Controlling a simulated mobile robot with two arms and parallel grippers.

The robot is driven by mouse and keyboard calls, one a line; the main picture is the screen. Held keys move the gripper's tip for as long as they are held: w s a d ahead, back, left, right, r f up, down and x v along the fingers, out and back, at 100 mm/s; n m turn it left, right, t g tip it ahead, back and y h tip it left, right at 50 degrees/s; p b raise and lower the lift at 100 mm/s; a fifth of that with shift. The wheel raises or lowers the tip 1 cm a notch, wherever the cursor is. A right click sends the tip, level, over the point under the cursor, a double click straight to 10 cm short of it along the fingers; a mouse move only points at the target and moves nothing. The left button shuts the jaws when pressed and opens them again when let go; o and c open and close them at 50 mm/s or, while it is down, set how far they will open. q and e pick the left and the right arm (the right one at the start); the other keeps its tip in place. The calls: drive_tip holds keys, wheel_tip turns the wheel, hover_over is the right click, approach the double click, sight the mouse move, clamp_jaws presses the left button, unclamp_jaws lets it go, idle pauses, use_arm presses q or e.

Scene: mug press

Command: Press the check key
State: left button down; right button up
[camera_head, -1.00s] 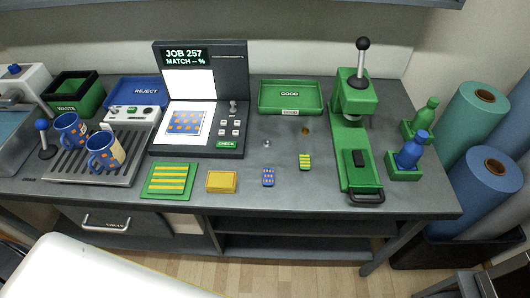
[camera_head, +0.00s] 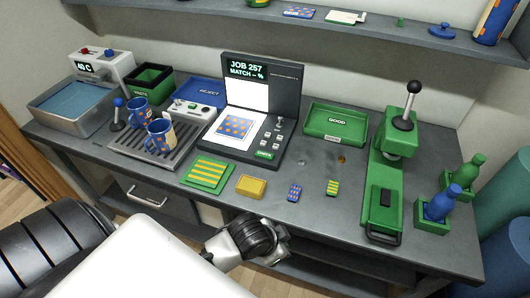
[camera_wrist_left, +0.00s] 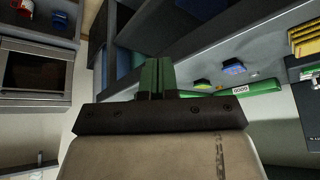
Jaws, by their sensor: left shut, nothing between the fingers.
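The check key (camera_head: 265,154) is a green key marked CHECK at the front right of the dark job station (camera_head: 290,120). The station's screen (camera_head: 247,73) reads JOB 257, MATCH – %. A printed sheet (camera_head: 231,129) with a blue and orange pattern lies on its left part. My left gripper (camera_wrist_left: 157,76) shows in the left wrist view with its green fingers together and nothing between them. It is well away from the key, and no key shows in that view. Part of one of my arms (camera_head: 250,240) shows below the bench's front edge in the head view. My right gripper is not in view.
On the bench, a green striped pad (camera_head: 208,173), a yellow block (camera_head: 251,187) and two small patterned pieces lie in front of the station. Two blue mugs (camera_head: 160,136) stand left on a grate. A green press (camera_head: 388,165) stands right. A shelf (camera_head: 400,38) runs above.

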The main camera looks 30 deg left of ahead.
use_arm(q)
drive_tip(key=w+a+r+m, duration=0.1)
drive_tip(key=w, duration=0.3)
drive_tip(key=w+r+m, duration=0.1)
drive_tip(key=w+m, duration=0.1)
drive_tip(key=w, duration=0.2)
drive_tip(key=w+a+r+m+t+h, duration=0.1)
drive_tip(key=w+m, duration=0.1)
drive_tip(key=w, duration=0.2)
drive_tip(key=shift+w+a+r, duration=0.15)
drive_tip(key=shift+w+a, duration=0.15)
drive_tip(key=shift+w, duration=0.05)
drive_tip(key=w+a+r+t, duration=0.2)
drive_tip(key=w+a+r, duration=0.1)
drive_tip(key=w+a, duration=0.55)
wheel_tip(320, 180, up, 4)
drive_tip(key=t+y, duration=0.1)
drive_tip(key=y, duration=0.1)
hover_over(265, 155)
drive_tip(key=shift+r, duration=0.2)
drive_tip(key=shift+s, duration=0.1)
wheel_tip(265, 155, down, 7)
drive_tip(key=b, duration=0.7)
drive_tip(key=shift+f+b, duration=0.35)
drive_tip(key=shift+f, duration=0.55)
drive_tip(key=shift+f, duration=0.1)
